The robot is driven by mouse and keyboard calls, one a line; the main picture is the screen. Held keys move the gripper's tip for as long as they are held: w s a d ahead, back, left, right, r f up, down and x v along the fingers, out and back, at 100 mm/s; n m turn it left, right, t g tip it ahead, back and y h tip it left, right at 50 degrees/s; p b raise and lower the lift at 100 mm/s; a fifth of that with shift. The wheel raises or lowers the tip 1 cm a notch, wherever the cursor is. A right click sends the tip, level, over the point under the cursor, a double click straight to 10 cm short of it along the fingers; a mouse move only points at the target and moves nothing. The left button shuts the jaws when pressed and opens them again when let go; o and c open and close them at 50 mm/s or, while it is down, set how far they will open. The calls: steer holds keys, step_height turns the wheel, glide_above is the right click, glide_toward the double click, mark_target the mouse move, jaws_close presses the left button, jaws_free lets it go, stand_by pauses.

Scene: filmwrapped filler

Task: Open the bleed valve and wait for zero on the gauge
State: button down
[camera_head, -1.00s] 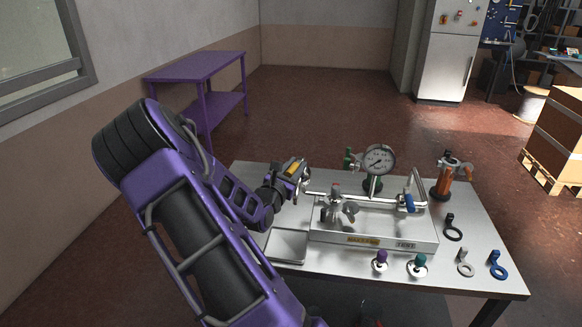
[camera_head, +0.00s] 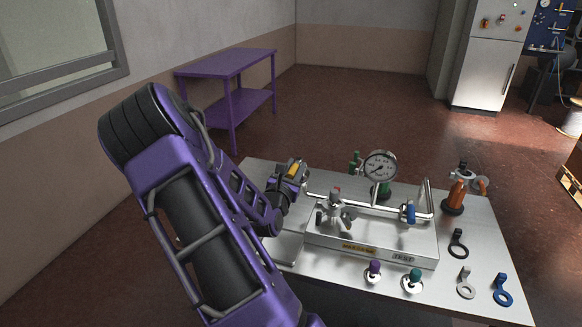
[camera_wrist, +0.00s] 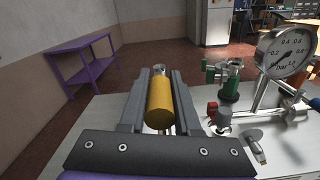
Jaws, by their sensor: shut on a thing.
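My gripper (camera_head: 292,170) is shut on a yellow cylinder (camera_wrist: 160,100), held near the rig's left end above the bench. The cylinder's small metal tip shows in the wrist view. The round pressure gauge (camera_head: 380,166) stands on the rig; in the wrist view its dial (camera_wrist: 288,54) is marked in bar. Its needle points to the lower left, below 0.2. A metal valve with a winged handle (camera_head: 333,212) stands at the rig's front left, and a blue valve handle (camera_head: 409,212) on the pipe at right. Which one is the bleed valve, I cannot tell.
A green fitting (camera_wrist: 230,80) stands behind the rig. An orange cylinder tool (camera_head: 455,193) stands at the bench's right. Purple (camera_head: 374,268) and teal (camera_head: 414,276) knobs and several ring tags (camera_head: 502,290) lie along the front. A purple table (camera_head: 228,62) stands behind.

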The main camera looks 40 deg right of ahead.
stand_by(0.3)
stand_by(0.4)
steer(key=c, duration=0.6)
jaws_free()
